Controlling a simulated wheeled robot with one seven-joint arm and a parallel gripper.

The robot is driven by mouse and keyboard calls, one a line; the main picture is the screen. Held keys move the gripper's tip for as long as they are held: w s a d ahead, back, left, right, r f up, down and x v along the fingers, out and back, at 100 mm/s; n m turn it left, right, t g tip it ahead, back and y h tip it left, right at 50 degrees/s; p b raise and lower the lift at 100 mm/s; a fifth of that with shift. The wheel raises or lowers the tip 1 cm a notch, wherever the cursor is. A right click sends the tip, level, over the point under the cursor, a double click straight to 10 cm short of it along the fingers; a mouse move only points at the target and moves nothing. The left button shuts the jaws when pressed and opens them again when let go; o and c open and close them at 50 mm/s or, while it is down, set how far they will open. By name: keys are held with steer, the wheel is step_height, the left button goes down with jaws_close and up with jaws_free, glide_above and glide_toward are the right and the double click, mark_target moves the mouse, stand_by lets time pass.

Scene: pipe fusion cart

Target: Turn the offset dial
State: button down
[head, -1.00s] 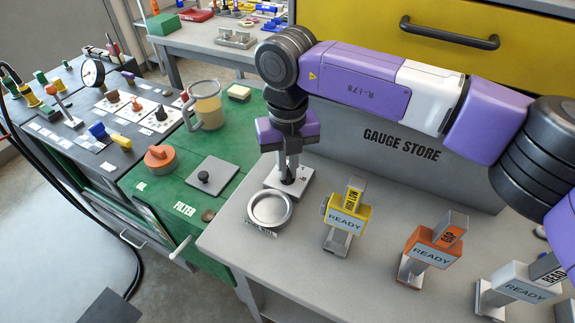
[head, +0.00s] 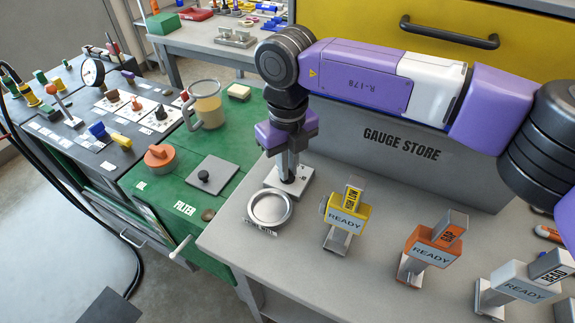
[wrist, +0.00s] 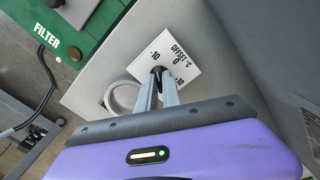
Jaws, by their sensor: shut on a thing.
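The offset dial is a small dark knob (wrist: 158,70) on a white plate (wrist: 178,50) marked "OFFSET °C" with -10, 0 and a 10 mark. The plate (head: 299,187) lies on the grey bench top beside the round metal dish. My gripper (head: 288,178) points straight down over the plate. In the wrist view its two fingers (wrist: 159,78) are shut on the knob from both sides. The fingers hide much of the knob, and I cannot tell where its pointer stands.
A metal dish (head: 270,224) sits just in front of the plate. Yellow (head: 346,218), orange (head: 432,248) and white (head: 516,284) READY gauges stand to the right. The "GAUGE STORE" panel (head: 400,160) rises behind. A green cart (head: 160,205) with an orange knob (head: 159,157) stands left.

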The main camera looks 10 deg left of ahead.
steer(key=c, duration=1.5)
jaws_free()
steer(key=shift+r, duration=0.1)
step_height(320, 180, up, 8)
steer(key=shift+f, duration=0.15)
